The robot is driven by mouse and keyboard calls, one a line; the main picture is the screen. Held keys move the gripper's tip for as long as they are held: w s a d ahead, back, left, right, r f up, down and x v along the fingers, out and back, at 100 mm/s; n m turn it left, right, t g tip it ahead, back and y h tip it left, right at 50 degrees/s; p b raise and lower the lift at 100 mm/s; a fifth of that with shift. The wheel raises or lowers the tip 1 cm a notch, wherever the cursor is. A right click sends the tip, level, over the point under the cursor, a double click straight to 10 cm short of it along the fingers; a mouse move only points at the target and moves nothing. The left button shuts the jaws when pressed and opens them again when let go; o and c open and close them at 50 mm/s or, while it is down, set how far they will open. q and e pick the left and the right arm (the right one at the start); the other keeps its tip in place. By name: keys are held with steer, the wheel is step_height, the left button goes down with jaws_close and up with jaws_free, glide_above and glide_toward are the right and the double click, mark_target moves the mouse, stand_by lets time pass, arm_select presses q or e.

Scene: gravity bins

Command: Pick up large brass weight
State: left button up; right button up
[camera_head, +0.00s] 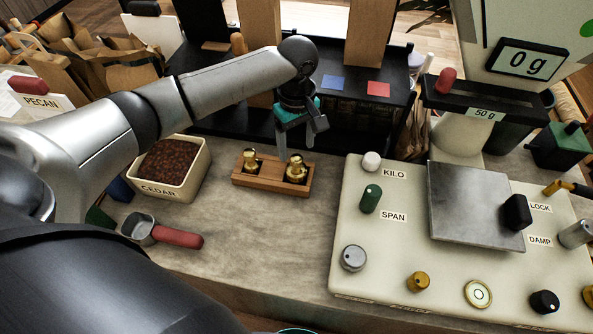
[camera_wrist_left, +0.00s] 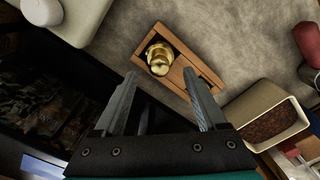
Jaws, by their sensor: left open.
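The large brass weight (camera_head: 296,170) stands upright in the right part of a wooden holder (camera_head: 272,191) on the counter. A smaller brass weight (camera_head: 251,162) stands in the left part. My left gripper (camera_head: 296,143) is open and empty, pointing down above and just behind the large weight. In the left wrist view, the large weight (camera_wrist_left: 160,58) shows beyond and between the open fingertips of my left gripper (camera_wrist_left: 160,73), apart from them. The holder (camera_wrist_left: 208,70) runs behind the right finger, and the small weight is hidden there. My right gripper is not in view.
A cedar bin (camera_head: 195,178) of brown pieces and a red-handled scoop (camera_head: 178,237) lie left of the holder. The cream scale console (camera_head: 380,270) with knobs and a metal pan (camera_head: 470,200) stands right. A dark shelf (camera_head: 350,130) is behind. Counter in front of the holder is clear.

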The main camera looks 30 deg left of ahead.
mark_target(296, 157)
arm_select(q)
steer(key=shift+w+a+f, duration=0.1)
steer(key=shift+f, duration=2.95)
jaws_close()
steer(key=shift+r, duration=0.1)
